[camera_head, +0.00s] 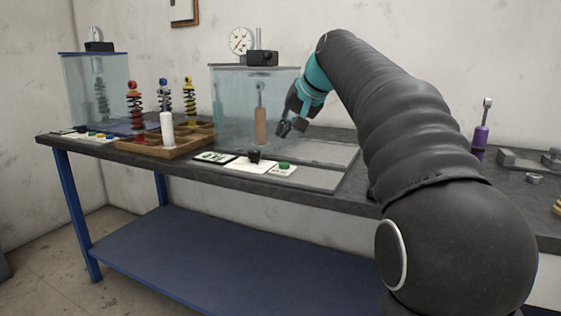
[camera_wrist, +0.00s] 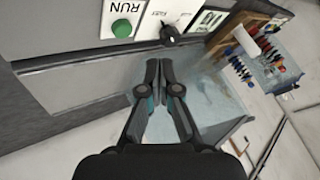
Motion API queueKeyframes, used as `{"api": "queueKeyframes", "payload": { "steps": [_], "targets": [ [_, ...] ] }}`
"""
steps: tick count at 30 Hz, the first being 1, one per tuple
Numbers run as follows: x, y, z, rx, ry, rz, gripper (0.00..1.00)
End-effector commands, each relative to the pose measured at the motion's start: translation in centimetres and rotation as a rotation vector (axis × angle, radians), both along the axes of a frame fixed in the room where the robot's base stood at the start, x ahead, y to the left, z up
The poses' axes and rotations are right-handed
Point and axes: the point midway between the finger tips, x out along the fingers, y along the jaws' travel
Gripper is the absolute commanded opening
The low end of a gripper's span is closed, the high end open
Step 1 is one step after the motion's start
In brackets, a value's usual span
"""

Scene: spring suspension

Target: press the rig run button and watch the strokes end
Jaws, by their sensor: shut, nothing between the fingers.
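The green run button (camera_head: 284,165) sits on a white plate at the front edge of the bench, right of a black knob (camera_head: 254,156). In the wrist view the button (camera_wrist: 122,28) shows at the top left, on a plate lettered RUN. My gripper (camera_head: 285,129) is shut and empty, above the bench and behind the button; the wrist view shows its closed fingertips (camera_wrist: 160,64) apart from the button. The rig is a clear box (camera_head: 228,100) with a dial gauge (camera_head: 241,41) on top. A brown damper (camera_head: 260,125) stands upright in it. The dial reading is too small to tell.
A wooden tray (camera_head: 148,152) with several coil-spring dampers stands left of the rig. A second clear box (camera_head: 70,85) is at the far left. Bare bench (camera_head: 345,185) shows right of the button.

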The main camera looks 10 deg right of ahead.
Motion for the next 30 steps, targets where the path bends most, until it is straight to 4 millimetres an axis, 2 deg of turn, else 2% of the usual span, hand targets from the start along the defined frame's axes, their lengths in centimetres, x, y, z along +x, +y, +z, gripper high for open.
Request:
{"api": "queueKeyframes", "payload": {
  "steps": [1, 3, 9, 23, 30],
  "targets": [
    [1.3, -0.3, 0.6, 0.013, -0.007, -0.001, 0.00],
    [2.5, -0.4, 1.2, 0.029, -0.014, 0.002, 0.00],
    [4.4, -0.6, 2.1, 0.057, -0.027, 0.010, 0.00],
    [4.7, -0.5, 2.2, 0.062, -0.030, 0.013, 0.00],
    [4.7, -0.6, 0.6, 0.063, -0.028, 0.010, 0.00]
  ]
}}
